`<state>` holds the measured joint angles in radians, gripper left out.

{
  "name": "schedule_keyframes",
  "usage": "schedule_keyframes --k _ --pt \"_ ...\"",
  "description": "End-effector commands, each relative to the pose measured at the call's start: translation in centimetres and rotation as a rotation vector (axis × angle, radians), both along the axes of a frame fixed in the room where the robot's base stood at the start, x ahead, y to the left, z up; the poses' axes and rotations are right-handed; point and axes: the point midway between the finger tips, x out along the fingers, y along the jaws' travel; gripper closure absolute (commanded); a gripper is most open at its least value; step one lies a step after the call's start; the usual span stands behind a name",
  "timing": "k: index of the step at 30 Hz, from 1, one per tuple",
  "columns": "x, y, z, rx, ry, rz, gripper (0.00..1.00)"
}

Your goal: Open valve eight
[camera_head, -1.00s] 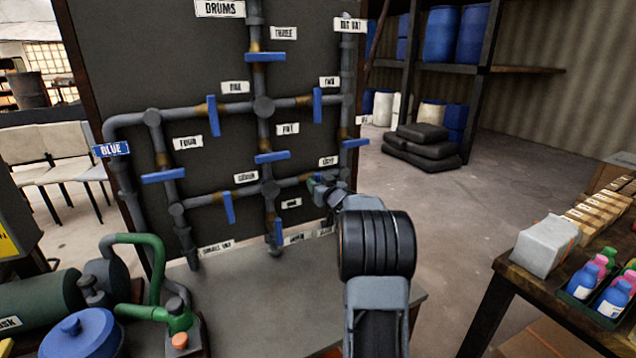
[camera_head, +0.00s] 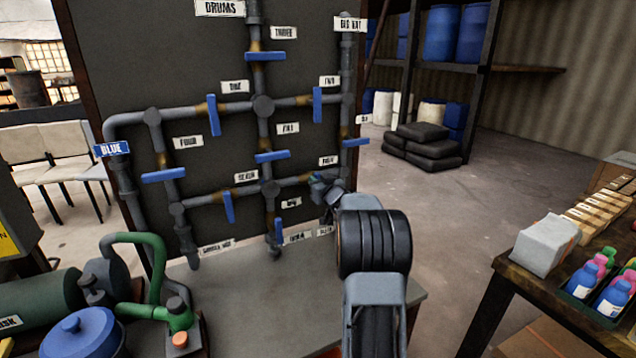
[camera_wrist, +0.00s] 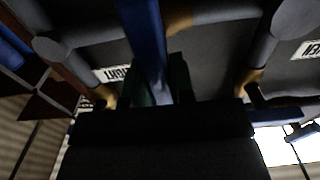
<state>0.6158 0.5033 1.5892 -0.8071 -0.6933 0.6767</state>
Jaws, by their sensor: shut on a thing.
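The valve labelled eight (camera_head: 328,160) is at the right end of the lower pipe run on the dark panel. Its blue handle is mostly hidden by my gripper (camera_head: 319,182) in the head view. In the wrist view the blue handle (camera_wrist: 146,40) runs down between the green fingers of my gripper (camera_wrist: 157,85), which is shut on it. There the handle crosses the pipe (camera_wrist: 215,12) behind it.
Other blue valve handles are close by: valve five (camera_head: 273,156) up left, valve six (camera_head: 355,143) up right, and one below left (camera_head: 278,230). A table with bottles (camera_head: 583,280) stands at right. Floor between is clear.

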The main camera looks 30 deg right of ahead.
Motion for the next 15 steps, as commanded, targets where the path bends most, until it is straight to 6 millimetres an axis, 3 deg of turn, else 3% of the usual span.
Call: schedule_keyframes --k 8,15 --pt "-0.03 -0.03 -0.09 -0.032 0.004 -0.002 1.00" --pt "0.00 0.29 -0.26 -0.175 0.022 -0.002 1.00"
